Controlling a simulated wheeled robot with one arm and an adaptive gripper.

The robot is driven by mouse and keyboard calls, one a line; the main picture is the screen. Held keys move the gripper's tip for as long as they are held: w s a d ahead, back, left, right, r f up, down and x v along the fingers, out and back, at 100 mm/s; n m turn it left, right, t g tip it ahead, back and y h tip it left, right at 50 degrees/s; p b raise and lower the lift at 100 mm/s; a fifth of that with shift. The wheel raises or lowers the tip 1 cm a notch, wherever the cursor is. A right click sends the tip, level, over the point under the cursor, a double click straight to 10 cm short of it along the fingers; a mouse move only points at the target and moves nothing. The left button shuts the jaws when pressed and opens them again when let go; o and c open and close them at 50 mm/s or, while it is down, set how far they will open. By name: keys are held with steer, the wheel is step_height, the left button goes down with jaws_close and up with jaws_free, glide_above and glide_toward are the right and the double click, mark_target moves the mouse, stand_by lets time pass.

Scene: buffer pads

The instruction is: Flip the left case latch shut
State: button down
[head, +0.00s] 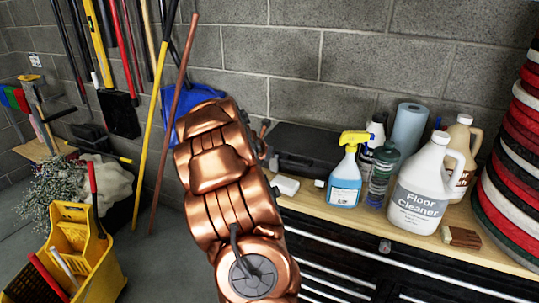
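A dark, flat case (312,148) lies on the wooden top of the tool cabinet, against the block wall. Its lid looks down, but its left end is hidden behind my copper arm. I cannot make out the left latch in this view. My arm rises through the middle of the picture and reaches toward the case's left side. My gripper is hidden behind the arm, so its fingers and their distance from the latch do not show.
A blue spray bottle (346,172), a green-tinted bottle (381,178) and a white floor cleaner jug (420,188) stand right of and before the case. A small white block (285,185) lies near the front edge. Stacked pads (515,150) stand far right. A yellow mop bucket (80,245) stands left.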

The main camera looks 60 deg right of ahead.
steer(key=a+r+p, duration=0.3)
steer(key=r+p, duration=0.2)
steer(key=r, duration=0.4)
steer(key=shift+a+r, duration=0.15)
steer(key=shift+a, duration=0.05)
steer(key=shift+a, duration=0.1)
stand_by(0.7)
steer(key=s+a+m+g+y, duration=0.15)
steer(key=a+m, duration=0.45)
steer(key=a, duration=0.8)
steer(key=s+a+m+t+y, duration=0.1)
steer(key=s+a+m+y, duration=0.15)
steer(key=a+m, duration=0.85)
steer(key=s+a+f+y, duration=0.1)
steer(key=s+a, duration=0.3)
steer(key=a, duration=0.6)
steer(key=s+a+f+m+g+y+b, duration=0.1)
steer(key=s+a+y, duration=0.2)
steer(key=a, duration=0.8)
steer(key=s+a+f+m+g+y, duration=0.1)
steer(key=s+a+f+y, duration=0.1)
steer(key=s+a, duration=0.4)
steer(key=a, duration=0.5)
steer(key=shift+s+a+y, duration=0.15)
steer(key=shift+s+y, duration=0.2)
steer(key=shift+y, duration=0.05)
